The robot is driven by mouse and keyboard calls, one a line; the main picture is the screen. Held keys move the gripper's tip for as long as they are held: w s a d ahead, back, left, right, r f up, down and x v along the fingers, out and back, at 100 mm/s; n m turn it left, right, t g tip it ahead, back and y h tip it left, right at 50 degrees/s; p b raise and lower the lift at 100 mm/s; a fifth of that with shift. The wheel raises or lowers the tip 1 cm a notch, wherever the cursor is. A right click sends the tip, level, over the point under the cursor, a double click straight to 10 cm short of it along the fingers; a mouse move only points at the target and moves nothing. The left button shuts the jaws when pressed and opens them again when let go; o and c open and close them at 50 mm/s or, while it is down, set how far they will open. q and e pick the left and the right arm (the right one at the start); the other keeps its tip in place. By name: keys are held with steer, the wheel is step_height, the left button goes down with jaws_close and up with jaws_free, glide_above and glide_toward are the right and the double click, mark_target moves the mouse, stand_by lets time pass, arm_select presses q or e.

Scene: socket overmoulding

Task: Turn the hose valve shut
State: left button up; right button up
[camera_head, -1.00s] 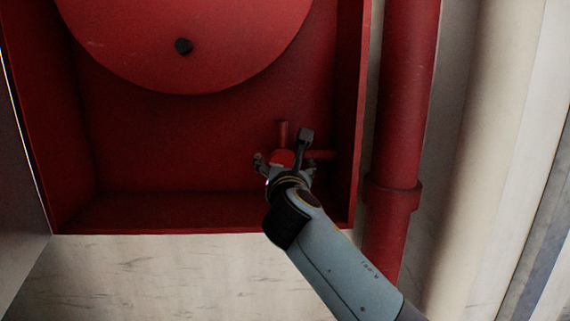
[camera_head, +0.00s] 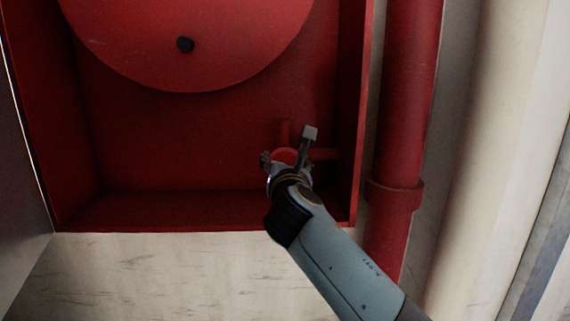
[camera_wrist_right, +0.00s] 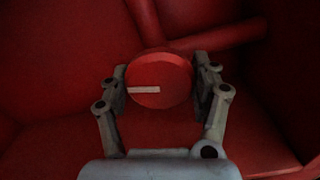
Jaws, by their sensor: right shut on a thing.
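The hose valve is a round red knob (camera_wrist_right: 160,80) with a pale bar mark on its face. In the right wrist view the mark lies about level, from the middle to the left rim. The knob also shows in the head view (camera_head: 285,155), at the lower right inside the red cabinet, partly hidden by my gripper. My right gripper (camera_head: 284,160) is shut on the knob, with one finger on each side of it, as the right wrist view (camera_wrist_right: 162,84) shows. My left gripper is not in view.
Red pipes (camera_wrist_right: 235,36) run behind the knob. The red cabinet (camera_head: 200,145) surrounds it, with its right wall close by. A large red reel disc (camera_head: 200,70) hangs above left. A thick red pipe (camera_head: 405,110) stands outside on the right. The cabinet's lower left is clear.

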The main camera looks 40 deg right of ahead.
steer(key=m, duration=0.7)
steer(key=shift+f+b, duration=0.15)
steer(key=shift+b, duration=0.2)
steer(key=m+b, duration=0.1)
steer(key=m, duration=0.3)
steer(key=shift+m+b, duration=0.65)
steer(key=shift+m, duration=1.35)
steer(key=o, duration=1.2)
steer(key=shift+c, duration=0.2)
steer(key=shift+s, duration=0.15)
